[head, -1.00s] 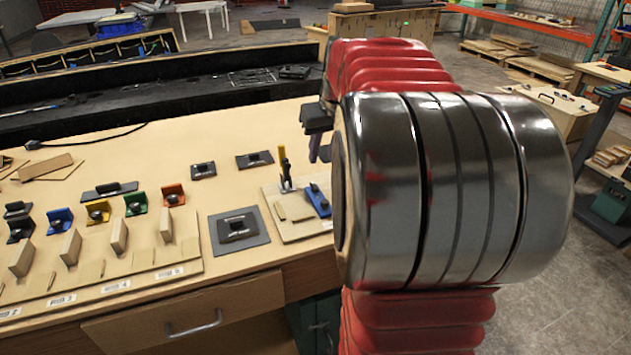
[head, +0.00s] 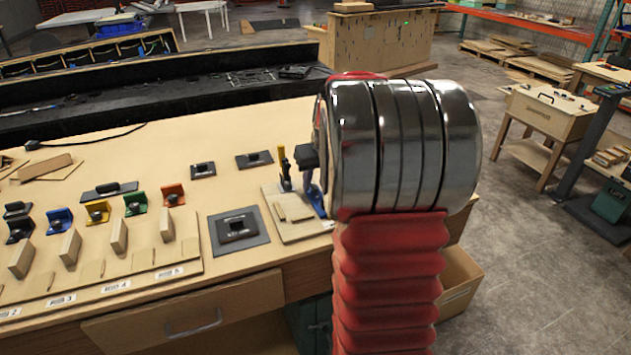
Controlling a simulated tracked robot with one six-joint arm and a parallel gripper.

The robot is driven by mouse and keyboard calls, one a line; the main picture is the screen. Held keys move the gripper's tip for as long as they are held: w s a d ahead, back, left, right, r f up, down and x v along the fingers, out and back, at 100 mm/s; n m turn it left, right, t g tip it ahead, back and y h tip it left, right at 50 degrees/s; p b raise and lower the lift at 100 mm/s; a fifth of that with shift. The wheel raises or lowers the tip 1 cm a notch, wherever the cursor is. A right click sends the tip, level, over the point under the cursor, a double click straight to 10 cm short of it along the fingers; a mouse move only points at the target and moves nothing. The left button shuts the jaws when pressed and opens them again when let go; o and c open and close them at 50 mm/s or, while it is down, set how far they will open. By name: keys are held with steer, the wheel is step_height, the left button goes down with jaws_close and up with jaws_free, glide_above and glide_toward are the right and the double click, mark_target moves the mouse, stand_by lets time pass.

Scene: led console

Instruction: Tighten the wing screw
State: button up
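I cannot make out a wing screw for sure. A light wooden board (head: 292,232) at the right end of the bench holds a blue part (head: 317,203) and an upright yellow and black piece (head: 285,165). My gripper (head: 306,178) shows only in part at the left of my arm's big metal joint, just above the blue part. It looks close to the blue part, but I cannot tell if it touches. Its fingers are small and overlapped, so their opening is unclear. My arm hides the area to the right of the board.
Left of the board is a dark square plate with a raised block (head: 238,231). Further left stands a wooden rack (head: 120,262) with upright slats, and coloured brackets (head: 136,203) behind it.

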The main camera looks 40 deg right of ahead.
steer(key=shift+f, duration=0.1)
steer(key=shift+c, duration=0.2)
jaws_close()
